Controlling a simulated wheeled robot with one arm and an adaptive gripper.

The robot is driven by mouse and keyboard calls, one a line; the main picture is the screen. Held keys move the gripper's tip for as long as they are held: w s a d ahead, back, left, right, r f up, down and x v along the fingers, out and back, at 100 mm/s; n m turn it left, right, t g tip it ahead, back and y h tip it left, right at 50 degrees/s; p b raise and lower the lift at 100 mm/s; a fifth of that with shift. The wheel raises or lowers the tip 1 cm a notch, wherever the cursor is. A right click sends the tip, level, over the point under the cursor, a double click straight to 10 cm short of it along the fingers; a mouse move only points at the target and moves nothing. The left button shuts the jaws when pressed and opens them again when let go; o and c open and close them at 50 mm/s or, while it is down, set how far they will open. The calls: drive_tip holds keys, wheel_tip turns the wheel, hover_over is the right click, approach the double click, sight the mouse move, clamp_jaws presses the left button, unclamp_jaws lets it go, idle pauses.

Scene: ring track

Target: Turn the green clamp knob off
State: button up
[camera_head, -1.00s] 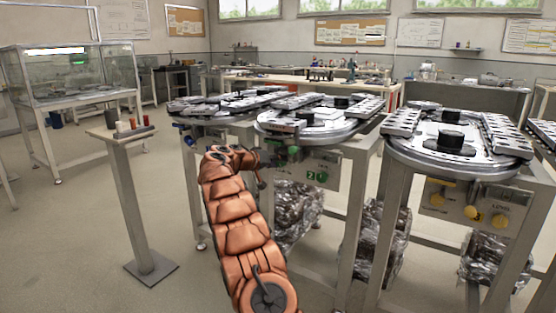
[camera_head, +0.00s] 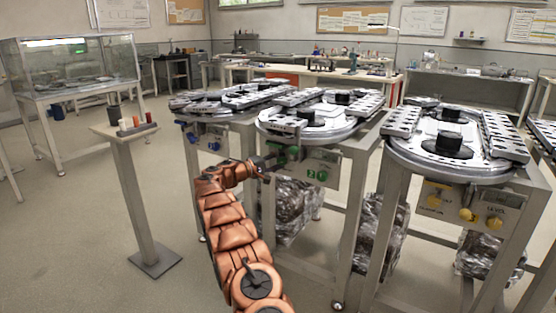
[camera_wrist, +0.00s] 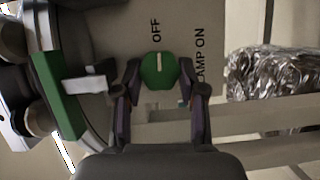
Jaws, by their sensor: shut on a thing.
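The green clamp knob (camera_wrist: 159,70) shows in the wrist view between my two fingertips, on a grey panel. Its white mark stands along the picture's vertical, with the upper end toward the word OFF. The words CLAMP ON are to its right, partly covered by a finger. My gripper (camera_wrist: 160,88) is shut on the knob, with one finger on each side. In the head view my gripper (camera_head: 266,162) is at the front panel of the middle ring track (camera_head: 345,118), and I cannot make out the clamp knob there.
A green block (camera_wrist: 57,95) is left of my gripper in the wrist view. Another green knob (camera_head: 322,175) is on the same panel. A ring track with yellow knobs (camera_head: 494,223) stands to the right. A small post table (camera_head: 125,130) stands left, with open floor around it.

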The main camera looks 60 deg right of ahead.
drive_tip(key=shift+n, duration=0.5)
drive_tip(key=o, duration=1.1)
drive_tip(key=shift+o, duration=0.2)
drive_tip(key=v, duration=1.2)
drive_tip(key=shift+f, duration=0.3)
